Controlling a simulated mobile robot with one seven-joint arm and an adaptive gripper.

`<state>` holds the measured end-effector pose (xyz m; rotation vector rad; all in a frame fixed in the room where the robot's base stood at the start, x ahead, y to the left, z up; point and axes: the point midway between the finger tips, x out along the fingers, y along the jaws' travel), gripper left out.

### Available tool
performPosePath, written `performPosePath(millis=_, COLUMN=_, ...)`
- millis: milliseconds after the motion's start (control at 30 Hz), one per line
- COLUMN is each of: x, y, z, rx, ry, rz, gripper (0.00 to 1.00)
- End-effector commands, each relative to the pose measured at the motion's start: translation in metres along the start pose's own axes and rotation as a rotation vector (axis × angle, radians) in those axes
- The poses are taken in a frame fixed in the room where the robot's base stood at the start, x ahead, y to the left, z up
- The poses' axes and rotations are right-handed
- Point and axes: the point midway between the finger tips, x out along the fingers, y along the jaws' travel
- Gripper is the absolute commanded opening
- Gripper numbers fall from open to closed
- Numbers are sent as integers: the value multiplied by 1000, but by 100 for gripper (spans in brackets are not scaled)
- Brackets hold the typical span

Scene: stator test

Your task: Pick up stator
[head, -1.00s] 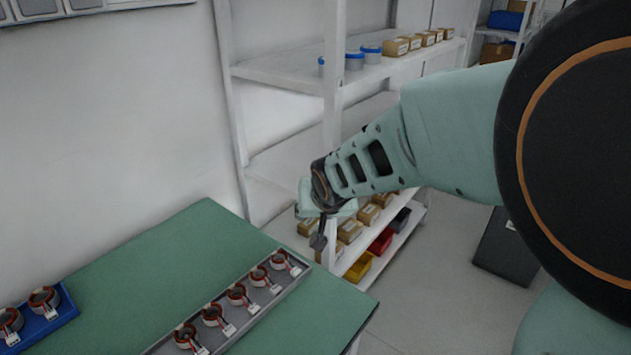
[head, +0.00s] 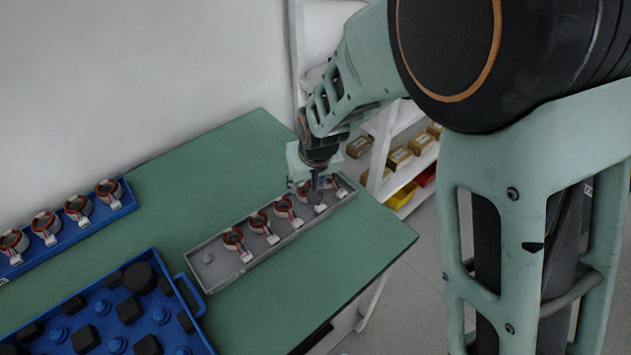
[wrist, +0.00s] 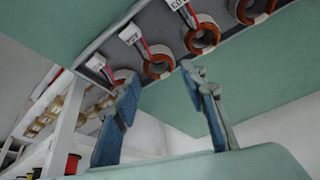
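A grey tray (head: 208,273) on the green table holds a row of several stators, ring-shaped with copper windings, red leads and white tags. My gripper (head: 316,192) is low over the right part of this row and partly hides the stators there. In the wrist view my gripper (wrist: 160,76) is open, with its two blue-grey fingers apart. One stator (wrist: 158,67) shows between and just beyond the fingertips. Another stator (wrist: 201,40) lies to the right of it. I cannot tell whether the fingers touch any stator.
A blue tray (head: 128,196) with more stators lies at the left. A blue crate (head: 168,262) with black and blue parts stands at the front left. White shelves (head: 385,125) with boxes and yellow and red bins stand behind the table's right edge. The table's back middle is clear.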

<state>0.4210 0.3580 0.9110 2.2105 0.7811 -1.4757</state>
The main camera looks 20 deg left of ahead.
Motion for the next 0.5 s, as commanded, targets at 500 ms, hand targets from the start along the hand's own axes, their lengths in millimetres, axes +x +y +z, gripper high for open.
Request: performPosePath(millis=500, x=46, y=2, z=2, rx=1, ry=-1, rz=1, gripper=39)
